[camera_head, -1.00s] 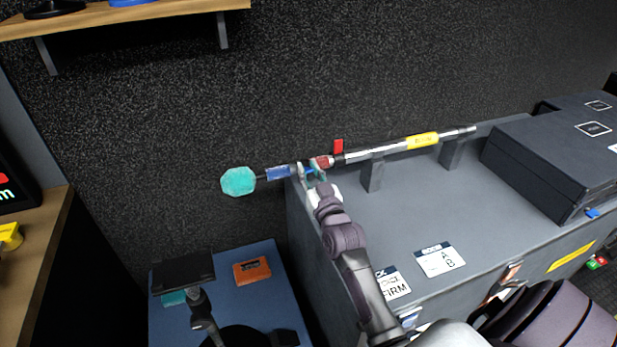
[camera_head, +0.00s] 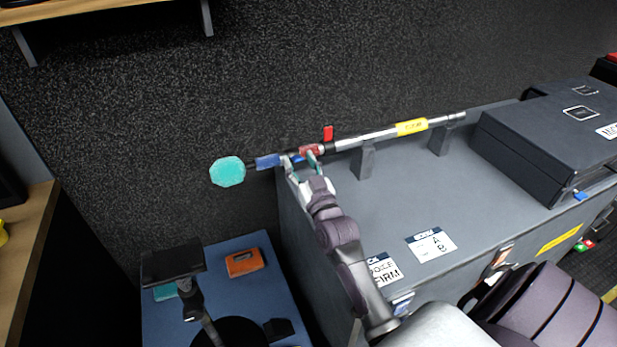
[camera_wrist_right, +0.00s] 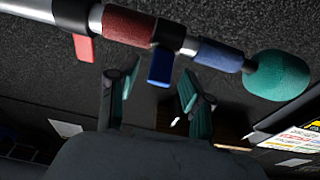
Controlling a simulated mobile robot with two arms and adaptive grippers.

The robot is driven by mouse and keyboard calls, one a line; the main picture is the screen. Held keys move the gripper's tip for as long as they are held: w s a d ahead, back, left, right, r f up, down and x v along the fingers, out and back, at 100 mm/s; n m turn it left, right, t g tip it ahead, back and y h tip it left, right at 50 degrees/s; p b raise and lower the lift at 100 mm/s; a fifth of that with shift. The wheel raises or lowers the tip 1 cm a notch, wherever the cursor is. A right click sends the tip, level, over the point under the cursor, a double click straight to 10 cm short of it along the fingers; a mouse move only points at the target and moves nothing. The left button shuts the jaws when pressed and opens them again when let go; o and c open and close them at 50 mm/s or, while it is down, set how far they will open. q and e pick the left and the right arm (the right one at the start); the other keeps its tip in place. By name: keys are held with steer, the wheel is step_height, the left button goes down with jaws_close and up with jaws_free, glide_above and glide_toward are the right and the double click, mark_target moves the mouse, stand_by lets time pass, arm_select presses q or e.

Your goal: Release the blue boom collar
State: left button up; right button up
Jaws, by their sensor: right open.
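The boom pole (camera_head: 380,134) lies across supports on a grey case, its left end reaching past the case edge. A blue lever (camera_wrist_right: 160,66) hangs down from a dark collar (camera_wrist_right: 168,33) on the pole, between a red collar (camera_wrist_right: 128,25) and a blue sleeve (camera_wrist_right: 218,55). My right gripper (camera_head: 301,163) is open at the pole, just left of the red collar. In the right wrist view, its teal-padded fingers (camera_wrist_right: 155,90) stand apart, with the blue lever ahead between them; no contact is clear. My left gripper is not in view.
A red lever (camera_head: 328,133) sticks up near the red collar. A teal foam head (camera_head: 227,171) ends the pole at left. The grey case (camera_head: 390,200) bears labels; a dark box (camera_head: 545,150) stands at its right. A blue surface (camera_head: 220,290) lies below left with an orange object (camera_head: 244,262).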

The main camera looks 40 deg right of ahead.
steer(key=v, duration=1.1)
